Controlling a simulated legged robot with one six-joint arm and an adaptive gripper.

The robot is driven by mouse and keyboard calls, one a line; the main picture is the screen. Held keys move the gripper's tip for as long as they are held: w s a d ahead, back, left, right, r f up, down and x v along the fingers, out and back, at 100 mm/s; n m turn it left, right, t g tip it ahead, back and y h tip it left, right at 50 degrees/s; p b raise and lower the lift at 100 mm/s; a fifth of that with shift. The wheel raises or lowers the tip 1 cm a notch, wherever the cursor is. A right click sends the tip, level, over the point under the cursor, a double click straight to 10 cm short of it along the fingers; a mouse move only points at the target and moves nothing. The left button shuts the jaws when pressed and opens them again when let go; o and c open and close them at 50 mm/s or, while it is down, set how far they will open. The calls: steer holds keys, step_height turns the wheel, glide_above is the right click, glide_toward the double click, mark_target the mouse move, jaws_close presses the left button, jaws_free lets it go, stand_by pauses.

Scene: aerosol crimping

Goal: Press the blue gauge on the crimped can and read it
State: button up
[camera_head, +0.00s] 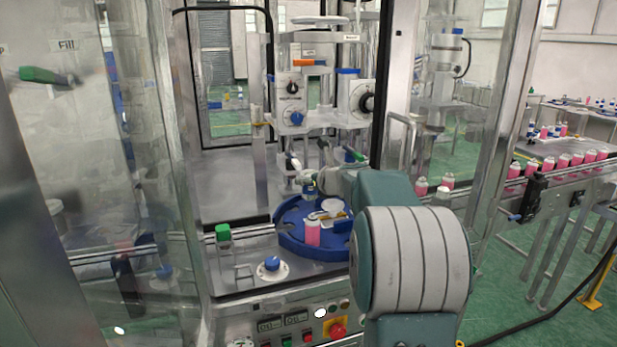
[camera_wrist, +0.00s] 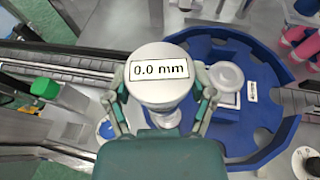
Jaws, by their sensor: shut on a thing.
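My gripper (camera_wrist: 162,98) is shut on a round gauge (camera_wrist: 155,55), with one finger on each side. The gauge's top is pale grey-white, and its display (camera_wrist: 160,71) faces the camera and reads 0.0 mm. I see no blue on its top. A narrower pale part shows below it; what lies beneath is hidden. The gauge is over the left edge of the blue turntable (camera_wrist: 265,60) in the wrist view; contact cannot be told. In the head view, a pink can (camera_head: 313,232) stands upright at the turntable's front. My arm hides part of the turntable's right side.
A green-capped item (camera_head: 223,233) and a blue knob (camera_head: 271,264) are on the bench left of the turntable. A white round piece (camera_wrist: 227,78) sits on the turntable. The crimping machine (camera_head: 292,95) rises behind. Pink cans line a conveyor (camera_head: 560,175) at right.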

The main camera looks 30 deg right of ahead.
mark_target(315, 196)
steer(key=shift+a+f, duration=0.15)
steer(key=shift+f, duration=0.05)
steer(key=shift+s+f, duration=0.1)
steer(key=shift+f, duration=0.2)
steer(key=shift+d+f, duration=1)
steer(key=shift+f, duration=0.2)
steer(key=shift+a+f, duration=0.6)
steer(key=shift+a, duration=0.1)
steer(key=shift+d+f, duration=0.2)
steer(key=shift+d, duration=0.25)
steer(key=shift+a, duration=0.15)
steer(key=shift+a, duration=0.3)
